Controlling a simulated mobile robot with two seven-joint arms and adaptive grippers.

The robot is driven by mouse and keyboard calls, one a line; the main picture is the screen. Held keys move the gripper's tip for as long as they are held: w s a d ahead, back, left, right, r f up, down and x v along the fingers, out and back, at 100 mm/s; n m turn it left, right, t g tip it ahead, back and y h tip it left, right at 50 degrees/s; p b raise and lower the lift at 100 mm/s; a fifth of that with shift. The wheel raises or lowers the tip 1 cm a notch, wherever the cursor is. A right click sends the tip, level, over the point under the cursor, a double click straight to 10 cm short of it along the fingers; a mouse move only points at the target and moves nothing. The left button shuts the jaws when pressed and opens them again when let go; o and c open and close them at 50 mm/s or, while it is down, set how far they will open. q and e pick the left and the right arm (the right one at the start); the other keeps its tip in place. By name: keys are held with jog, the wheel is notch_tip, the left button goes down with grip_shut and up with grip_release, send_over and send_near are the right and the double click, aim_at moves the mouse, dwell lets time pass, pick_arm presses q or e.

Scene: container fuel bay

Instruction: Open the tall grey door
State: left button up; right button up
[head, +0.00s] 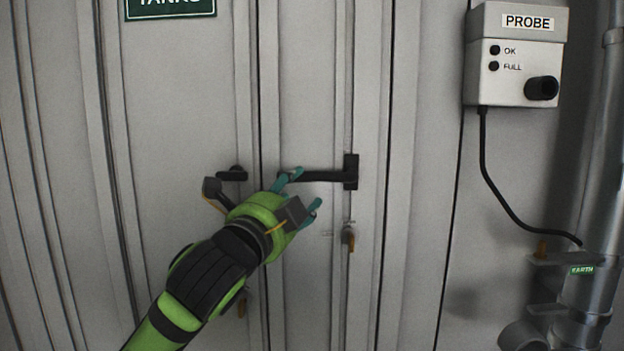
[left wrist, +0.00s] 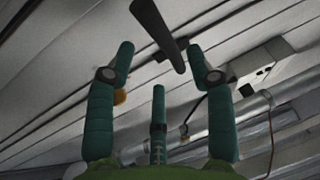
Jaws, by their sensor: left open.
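The tall grey door (head: 310,95) is a ribbed metal panel and looks shut. A black lever handle (head: 325,176) lies level across it, with a dark mounting plate at its right end. My left gripper (head: 304,190) is open at the lever's left end, and one finger overlaps that end. In the left wrist view, the lever (left wrist: 158,33) shows between and beyond the spread fingertips of the gripper (left wrist: 161,52). I cannot tell whether any finger touches it. Nothing is held. My right gripper is not in view.
A second black handle (head: 232,174) sits on the panel to the left, under a green sign (head: 170,8). A brass-coloured lock (head: 349,237) hangs below the lever. At right are a PROBE box (head: 514,55) with a black cable and a metal pipe (head: 596,205).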

aim_at(309, 181)
pick_arm(q)
jog(key=shift+w+d+r+p, duration=0.35)
jog(key=shift+w, duration=0.25)
jog(key=shift+w+d+r+p, duration=0.3)
jog(key=shift+w+d+p, duration=0.05)
jog(key=shift+w, duration=0.2)
jog(key=shift+p+x, duration=0.3)
jog(key=shift+x, duration=0.85)
jog(key=shift+w+d+f, duration=0.1)
jog(key=shift+w+f, duration=0.1)
jog(key=shift+w, duration=0.35)
grip_shut()
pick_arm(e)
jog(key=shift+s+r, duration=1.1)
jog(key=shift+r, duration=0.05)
